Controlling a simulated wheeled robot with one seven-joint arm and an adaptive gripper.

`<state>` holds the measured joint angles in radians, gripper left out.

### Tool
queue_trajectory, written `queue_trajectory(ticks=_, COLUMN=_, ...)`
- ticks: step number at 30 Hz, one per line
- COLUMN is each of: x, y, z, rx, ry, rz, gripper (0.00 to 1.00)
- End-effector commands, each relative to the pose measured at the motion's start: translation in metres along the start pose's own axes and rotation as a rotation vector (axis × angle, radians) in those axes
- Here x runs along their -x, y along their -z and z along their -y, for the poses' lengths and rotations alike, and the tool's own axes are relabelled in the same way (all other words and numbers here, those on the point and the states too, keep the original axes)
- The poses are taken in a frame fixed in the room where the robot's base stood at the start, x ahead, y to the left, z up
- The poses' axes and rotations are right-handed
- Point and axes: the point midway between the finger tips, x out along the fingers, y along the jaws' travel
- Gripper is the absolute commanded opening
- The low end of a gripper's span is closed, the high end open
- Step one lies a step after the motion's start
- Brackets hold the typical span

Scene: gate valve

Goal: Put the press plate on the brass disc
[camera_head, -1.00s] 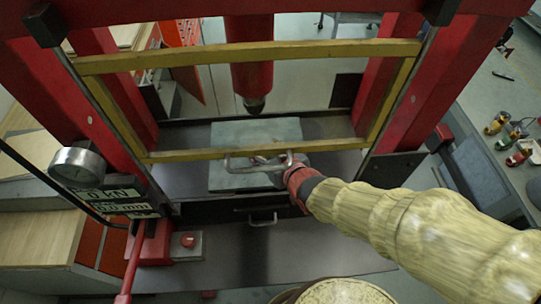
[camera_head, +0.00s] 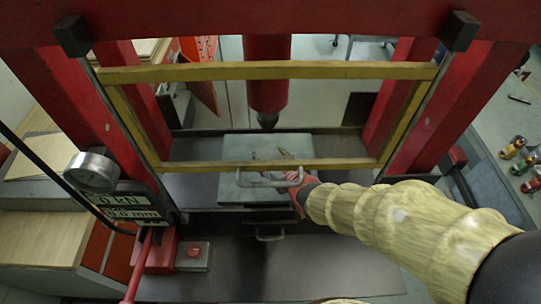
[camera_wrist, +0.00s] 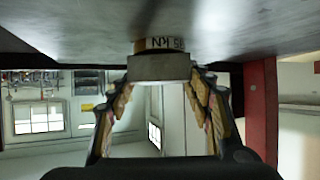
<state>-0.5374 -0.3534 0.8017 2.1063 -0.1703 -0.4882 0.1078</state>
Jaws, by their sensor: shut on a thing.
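In the wrist view my gripper (camera_wrist: 158,78) is shut on a grey metal block, which I take for the press plate (camera_wrist: 158,67). Beyond it, a brass-coloured disc (camera_wrist: 165,43) with a printed kN mark sits against a grey surface along the top of the picture. The plate overlaps the disc in the picture; whether they touch I cannot tell. In the head view my gripper (camera_head: 290,182) reaches in under the guard, over the grey-green bed block (camera_head: 240,147). The guard's lower bar and handle partly hide the fingers, and plate and disc are not clear there.
The yellow guard frame (camera_head: 270,71) is raised, its lower bar (camera_head: 200,166) close to my gripper. The red ram (camera_head: 268,88) hangs above the bed block. Red posts flank the opening. A gauge (camera_head: 92,171), a display (camera_head: 130,208) and a red lever (camera_head: 138,268) stand at left.

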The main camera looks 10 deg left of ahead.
Motion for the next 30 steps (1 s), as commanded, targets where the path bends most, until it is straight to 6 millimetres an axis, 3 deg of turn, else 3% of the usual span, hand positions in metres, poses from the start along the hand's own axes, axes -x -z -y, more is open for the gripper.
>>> queue_trajectory(ticks=3, x=-0.001, y=0.001, z=0.000, rx=0.000, ry=0.000, rz=-0.008, gripper=0.00)
queue_trajectory(ticks=4, x=-0.001, y=-0.003, z=0.000, rx=0.000, ry=0.000, rz=0.000, gripper=0.53)
queue_trajectory(ticks=13, x=-0.001, y=-0.002, z=0.000, rx=0.000, ry=0.000, rz=0.000, gripper=0.69)
queue_trajectory(ticks=25, x=0.001, y=0.002, z=0.000, rx=0.000, ry=0.000, rz=0.001, gripper=0.69)
queue_trajectory(ticks=30, x=0.023, y=0.002, z=0.000, rx=0.001, ry=0.000, rz=-0.003, gripper=0.69)
